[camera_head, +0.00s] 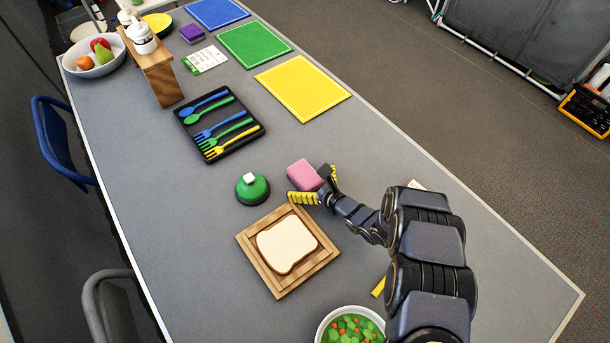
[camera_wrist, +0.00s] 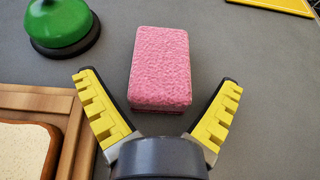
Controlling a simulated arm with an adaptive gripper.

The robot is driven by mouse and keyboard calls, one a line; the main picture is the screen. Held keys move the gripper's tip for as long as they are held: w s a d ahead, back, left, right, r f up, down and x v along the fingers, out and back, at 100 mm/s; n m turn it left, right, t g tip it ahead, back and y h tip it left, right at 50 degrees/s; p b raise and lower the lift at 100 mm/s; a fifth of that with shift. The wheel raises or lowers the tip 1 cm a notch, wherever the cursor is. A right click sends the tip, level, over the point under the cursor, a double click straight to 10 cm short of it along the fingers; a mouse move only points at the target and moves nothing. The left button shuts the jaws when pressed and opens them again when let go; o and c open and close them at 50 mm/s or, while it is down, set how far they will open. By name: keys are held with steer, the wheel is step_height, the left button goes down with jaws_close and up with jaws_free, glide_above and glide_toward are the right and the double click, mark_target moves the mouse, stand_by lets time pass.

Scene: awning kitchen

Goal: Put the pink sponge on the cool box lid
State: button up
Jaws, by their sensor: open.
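The pink sponge (camera_head: 304,175) lies on the grey table, beside the green dome and beyond the bread board. In the wrist view the sponge (camera_wrist: 160,65) is straight ahead, its near end showing between the fingertips with a gap on either side. My gripper (camera_head: 318,186) is open and empty, its yellow-padded fingers (camera_wrist: 158,82) spread at the sponge's near end. How high the fingers are above the table is hard to tell. I cannot make out a cool box lid in either view.
A green dome with a white knob (camera_head: 252,188) and a wooden board (camera_head: 264,267) with bread stand close on the left. A cutlery tray (camera_head: 232,148), a yellow mat (camera_head: 303,88) and a green mat (camera_head: 254,44) lie farther off. A vegetable bowl (camera_head: 322,322) is near. Table right of the sponge is mostly clear.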

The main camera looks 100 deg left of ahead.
mark_target(310, 182)
steer(key=c, duration=1)
steer(key=shift+c, duration=0.3)
steer(key=shift+r, duration=0.1)
steer(key=shift+r, duration=0.25)
steer(key=r, duration=0.3)
steer(key=shift+w+d+r, duration=0.15)
steer(key=shift+d+r, duration=0.1)
steer(key=shift+d, duration=0.1)
steer(key=d+r, duration=0.3)
steer(key=d, duration=0.1)
steer(key=w+d+r, duration=0.1)
steer(key=d+r, duration=0.2)
steer(key=d, duration=0.1)
steer(key=w+d+r, duration=0.1)
steer(key=d+r, duration=0.2)
steer(key=d, duration=0.2)
